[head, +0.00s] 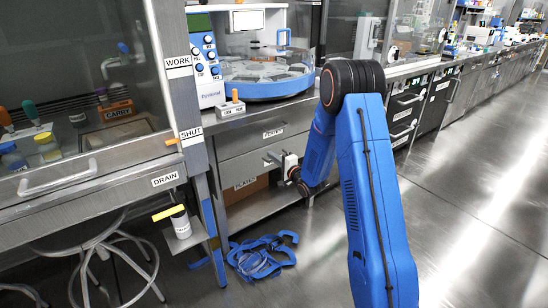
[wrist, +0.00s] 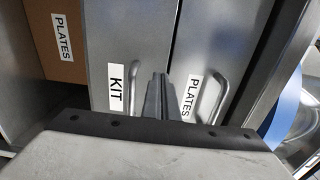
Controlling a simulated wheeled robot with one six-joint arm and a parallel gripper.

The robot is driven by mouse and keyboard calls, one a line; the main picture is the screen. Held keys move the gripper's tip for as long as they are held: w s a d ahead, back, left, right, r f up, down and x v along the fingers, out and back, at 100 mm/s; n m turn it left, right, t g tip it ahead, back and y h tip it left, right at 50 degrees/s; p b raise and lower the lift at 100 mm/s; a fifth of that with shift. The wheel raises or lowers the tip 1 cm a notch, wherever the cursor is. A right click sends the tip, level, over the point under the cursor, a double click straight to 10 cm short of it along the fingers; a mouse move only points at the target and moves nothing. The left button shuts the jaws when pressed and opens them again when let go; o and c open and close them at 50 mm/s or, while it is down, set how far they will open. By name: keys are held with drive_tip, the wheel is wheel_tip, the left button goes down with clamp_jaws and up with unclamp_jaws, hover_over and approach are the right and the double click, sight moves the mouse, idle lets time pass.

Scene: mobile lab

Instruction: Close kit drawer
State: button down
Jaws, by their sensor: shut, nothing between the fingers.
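The kit drawer's grey front (head: 236,166) is below the upper drawer front labelled PLATES (head: 272,133) in the head view. In the wrist view, the kit drawer front (wrist: 120,40) carries a KIT label (wrist: 115,88) and is beside the PLATES drawer front (wrist: 205,45), which has a curved handle (wrist: 215,98). My gripper (head: 270,160) is in front of the kit drawer. Its fingers (wrist: 158,95) are shut and empty, pointing at the front. They cover part of it; I cannot tell whether they touch it or how far the drawer stands out.
A brown box (wrist: 50,45) labelled PLATES is on the open shelf below. A blue machine (head: 265,85) stands on the counter above. Blue straps (head: 262,258) lie on the floor. A stool (head: 95,255) stands left. The floor to the right is clear.

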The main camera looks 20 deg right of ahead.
drive_tip(key=v, duration=1)
drive_tip(key=s+d+r+n+g+h, duration=0.3)
drive_tip(key=s+r+n+g+h, duration=0.35)
drive_tip(key=s+r, duration=0.9)
drive_tip(key=s+a+r+n+g, duration=0.1)
drive_tip(key=s+a+n+g, duration=0.1)
drive_tip(key=s, duration=1.5)
drive_tip(key=s+a+r+n+g, duration=0.1)
drive_tip(key=s+n, duration=0.4)
drive_tip(key=s, duration=1.2)
drive_tip(key=a+g, duration=0.1)
drive_tip(key=g, duration=0.1)
drive_tip(key=shift+s+r+g, duration=0.3)
drive_tip(key=shift+g, duration=0.05)
drive_tip(key=shift+n, duration=0.25)
